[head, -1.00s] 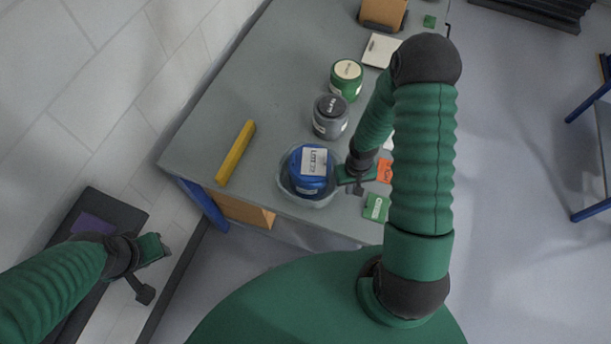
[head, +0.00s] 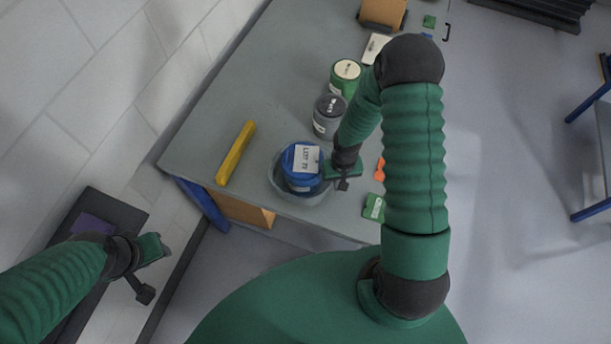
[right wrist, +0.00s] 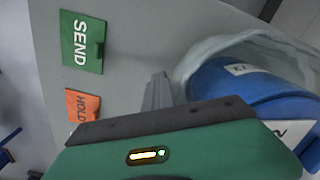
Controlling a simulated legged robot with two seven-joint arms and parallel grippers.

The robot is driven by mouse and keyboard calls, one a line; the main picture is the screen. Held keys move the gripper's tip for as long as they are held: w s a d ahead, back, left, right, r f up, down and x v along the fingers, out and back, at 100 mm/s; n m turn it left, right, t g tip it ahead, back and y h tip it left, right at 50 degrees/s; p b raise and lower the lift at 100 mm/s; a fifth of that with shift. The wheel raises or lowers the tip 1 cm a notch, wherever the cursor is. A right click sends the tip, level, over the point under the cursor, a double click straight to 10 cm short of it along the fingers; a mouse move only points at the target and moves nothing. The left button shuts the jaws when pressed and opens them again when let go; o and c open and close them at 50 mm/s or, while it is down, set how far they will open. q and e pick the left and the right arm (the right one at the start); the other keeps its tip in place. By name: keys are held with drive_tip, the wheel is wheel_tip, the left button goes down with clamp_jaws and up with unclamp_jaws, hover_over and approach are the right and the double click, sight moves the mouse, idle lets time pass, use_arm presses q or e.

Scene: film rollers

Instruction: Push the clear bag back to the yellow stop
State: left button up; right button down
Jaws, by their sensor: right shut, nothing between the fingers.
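The clear bag (head: 322,197) stands near the table's front edge, open at the top, with a blue labelled roller canister (head: 301,165) inside. The yellow stop (head: 237,152) is a bar lying on the table to the bag's left, with a gap of bare table between. My right gripper (head: 343,178) is shut and empty, at the bag's right side. In the right wrist view its narrow fingers (right wrist: 157,92) are beside the bag's rim (right wrist: 215,48); contact seems likely but is not clear. My left gripper (head: 152,250) hangs off the table at lower left; its jaws are unclear.
A grey canister (head: 329,115) and a green one (head: 345,76) stand behind the bag. An orange HOLD tag (right wrist: 80,105) and a green SEND tag (head: 373,208) lie to the right. A cardboard box (head: 382,12) is at the back.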

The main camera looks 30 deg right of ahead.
drive_tip(key=shift+w+a, duration=1.2)
drive_tip(key=shift+w, duration=0.25)
drive_tip(key=shift+w+a, duration=1.2)
drive_tip(key=shift+w, duration=0.25)
drive_tip(key=shift+w+a+b, duration=0.45)
drive_tip(key=shift+w+a, duration=0.6)
drive_tip(key=shift+w, duration=0.15)
drive_tip(key=shift+w+a+b, duration=0.4)
drive_tip(key=shift+w+a, duration=0.6)
drive_tip(key=shift+w, duration=0.2)
drive_tip(key=shift+s+d+r+p, duration=0.1)
drive_tip(key=shift+s+d+p, duration=0.25)
drive_tip(key=shift+s+d, duration=1)
drive_tip(key=shift+s, duration=0.2)
